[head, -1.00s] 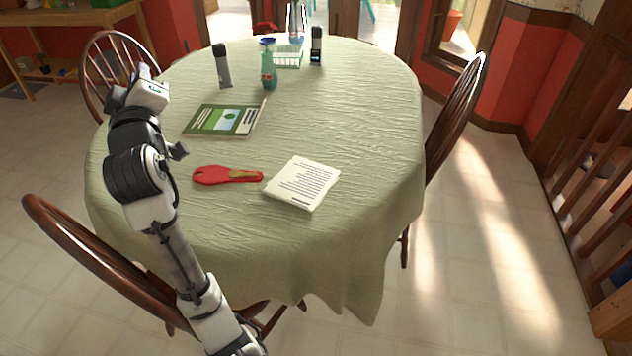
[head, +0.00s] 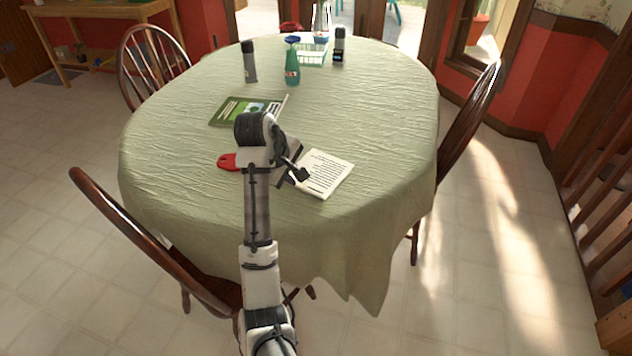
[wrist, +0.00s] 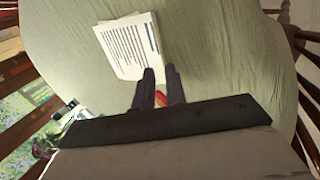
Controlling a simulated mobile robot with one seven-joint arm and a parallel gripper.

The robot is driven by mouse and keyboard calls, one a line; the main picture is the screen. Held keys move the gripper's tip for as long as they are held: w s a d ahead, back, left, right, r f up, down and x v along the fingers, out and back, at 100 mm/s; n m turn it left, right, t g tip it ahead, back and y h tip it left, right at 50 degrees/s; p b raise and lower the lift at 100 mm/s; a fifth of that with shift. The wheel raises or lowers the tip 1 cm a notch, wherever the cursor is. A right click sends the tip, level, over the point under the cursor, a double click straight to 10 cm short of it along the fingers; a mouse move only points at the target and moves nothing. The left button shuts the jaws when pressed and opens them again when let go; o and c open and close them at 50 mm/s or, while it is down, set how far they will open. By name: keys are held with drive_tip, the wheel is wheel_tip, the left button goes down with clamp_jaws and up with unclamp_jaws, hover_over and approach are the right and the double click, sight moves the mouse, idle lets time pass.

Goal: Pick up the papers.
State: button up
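The papers (head: 328,175) are a white stack with printed lines, lying flat near the front right of the green-clothed table (head: 370,120). They also show at the top of the wrist view (wrist: 128,45). My gripper (head: 300,172) hangs over the papers' left edge in the head view and hides part of them. In the wrist view my gripper (wrist: 160,72) has two dark fingers with a narrow gap between them and nothing held. The papers lie just beyond the fingertips, apart from them as far as I can tell.
A red paddle-shaped object (head: 227,161) lies left of the papers, partly hidden by my arm. A green booklet (head: 232,110) lies behind it. A spray bottle (head: 292,68), a grey bottle (head: 249,64) and a dark bottle (head: 339,48) stand farther back. Chairs surround the table.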

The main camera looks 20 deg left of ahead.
sight(303, 196)
drive_tip(key=x, duration=0.2)
drive_tip(key=shift+w+f+p, duration=0.1)
drive_tip(key=shift+f+p, duration=0.2)
drive_tip(key=shift+p+x, duration=0.55)
drive_tip(key=shift+x, duration=2.35)
drive_tip(key=shift+d, duration=0.15)
clamp_jaws()
drive_tip(key=shift+r, duration=0.1)
